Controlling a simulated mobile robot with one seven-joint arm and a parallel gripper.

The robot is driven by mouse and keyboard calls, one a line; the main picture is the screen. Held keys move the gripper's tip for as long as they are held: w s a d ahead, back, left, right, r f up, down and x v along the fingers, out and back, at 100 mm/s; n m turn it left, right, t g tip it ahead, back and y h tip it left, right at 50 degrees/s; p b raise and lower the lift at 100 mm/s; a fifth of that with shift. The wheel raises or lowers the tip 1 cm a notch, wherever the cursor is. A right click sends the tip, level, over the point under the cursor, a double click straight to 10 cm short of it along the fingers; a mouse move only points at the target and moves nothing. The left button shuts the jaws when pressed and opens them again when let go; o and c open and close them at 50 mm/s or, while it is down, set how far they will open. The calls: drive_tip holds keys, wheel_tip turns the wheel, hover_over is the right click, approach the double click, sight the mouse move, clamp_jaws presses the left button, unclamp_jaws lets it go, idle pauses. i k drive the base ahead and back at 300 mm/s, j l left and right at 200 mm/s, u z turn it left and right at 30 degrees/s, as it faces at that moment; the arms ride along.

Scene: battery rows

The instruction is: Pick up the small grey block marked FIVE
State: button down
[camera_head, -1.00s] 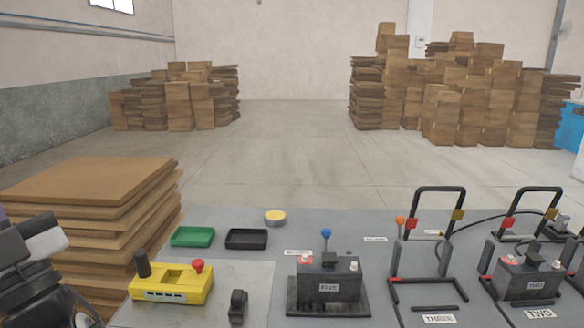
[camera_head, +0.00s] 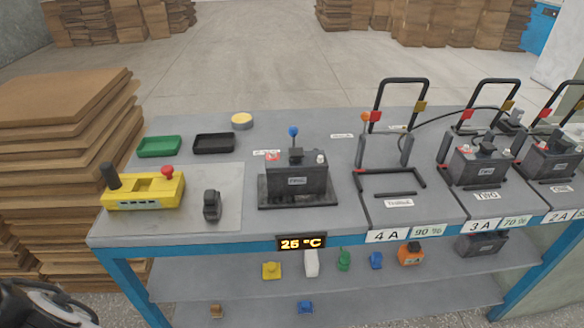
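The small dark grey block marked FIVE (camera_head: 297,182) stands upright on a black base tray (camera_head: 265,196) on the grey tabletop, in the middle of the view. Its white front label is blurred now; it read FIVE in the earlier frame. It has a red terminal and a white terminal on top, and a blue-knobbed lever (camera_head: 293,133) rises behind it. Nothing is touching it from above. Only a dark and light part of my arm shows at the bottom left corner, well away from the block. I see no gripper fingers.
A yellow control box (camera_head: 145,192) and a small black clamp (camera_head: 212,206) stand left of the block. Green (camera_head: 160,146) and black (camera_head: 214,143) trays lie behind. An empty black-framed bay (camera_head: 390,182) and similar blocks are to the right. Lower shelves hold small coloured objects.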

sight(297, 172)
drive_tip(key=j+z, duration=0.15)
drive_tip(key=z, duration=0.25)
drive_tip(key=j+z, duration=0.2)
drive_tip(key=z, duration=0.2)
drive_tip(key=j+z, duration=0.2)
drive_tip(key=z, duration=0.2)
drive_tip(key=j+z, duration=0.15)
drive_tip(key=j, duration=0.15)
drive_tip(key=k+j+z, duration=0.2)
drive_tip(key=j+z, duration=0.15)
drive_tip(key=j, duration=0.25)
drive_tip(key=k+j, duration=0.15)
drive_tip(key=j, duration=0.25)
drive_tip(key=k+j+z, duration=0.1)
drive_tip(key=j, duration=0.25)
drive_tip(key=k+j, duration=0.45)
drive_tip(key=j, duration=0.3)
drive_tip(key=k+j+z, duration=0.1)
drive_tip(key=j, duration=0.3)
drive_tip(key=i+j, duration=0.15)
drive_tip(key=i, duration=0.25)
